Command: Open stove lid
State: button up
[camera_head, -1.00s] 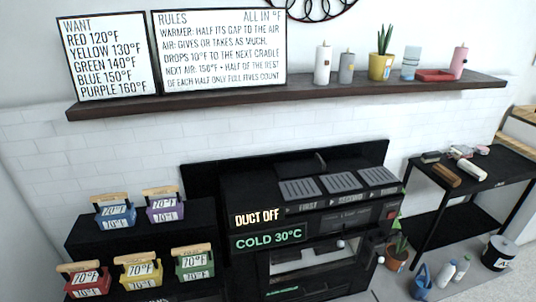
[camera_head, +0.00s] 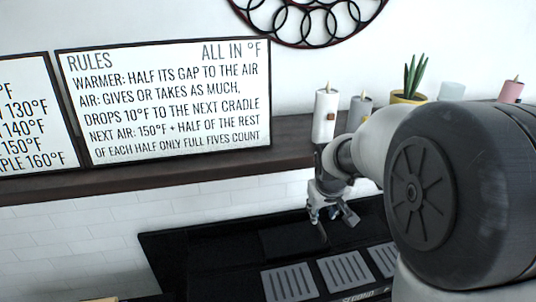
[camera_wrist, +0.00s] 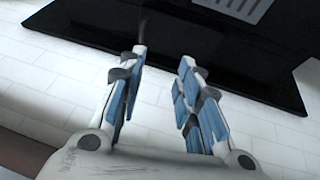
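The black stove (camera_head: 210,262) stands against the white tiled wall, with its dark raised back panel and a row of grey slatted vents (camera_head: 290,283) on top. A dark flat piece (camera_head: 290,241) lies behind the vents; I cannot tell whether it is the lid. My gripper (camera_head: 332,222) hangs above the stove's back part, below the shelf. In the wrist view my gripper (camera_wrist: 162,62) has its two blue-padded fingers apart with nothing between them. The black stove part (camera_wrist: 200,40) lies beyond the fingertips. The stove's front is out of view now.
A dark wooden shelf (camera_head: 180,172) runs close above my gripper. It holds the rules board (camera_head: 165,100), a white candle (camera_head: 326,115), a grey candle (camera_head: 360,111) and a plant in a yellow pot (camera_head: 408,98). My arm hides the right side.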

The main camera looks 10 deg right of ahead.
jog(key=p, duration=0.2)
send_near(321, 228)
jog(key=b+x, duration=0.4)
jog(key=x, duration=0.4)
jog(key=shift+c, duration=0.5)
grip_shut()
